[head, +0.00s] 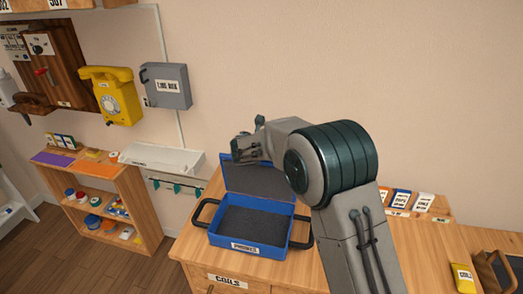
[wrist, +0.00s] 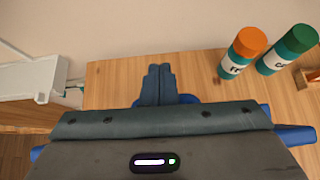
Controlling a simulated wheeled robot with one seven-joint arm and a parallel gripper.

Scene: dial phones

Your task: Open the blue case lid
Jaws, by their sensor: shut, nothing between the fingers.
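The blue case (head: 247,239) stands on the wooden counter, with a dark padded inside and a white label on its front. Its lid (head: 232,177) is raised and tilted back from the rear edge, so the case stands open. My gripper (head: 246,147) is above the lid's upper edge, near its left part; my arm hides the lid's right end. In the wrist view my gripper's two fingers (wrist: 158,70) are together with nothing between them. Blue parts of the case (wrist: 292,135) show behind and beside my gripper. Whether my gripper touches the lid cannot be told.
An orange-capped canister (wrist: 243,52) and a green-capped canister (wrist: 288,50) stand on the counter (wrist: 110,75), right of my fingers. A white tray (head: 160,158) is left of the case. A yellow phone (head: 112,95) and a grey box (head: 166,86) hang on the wall.

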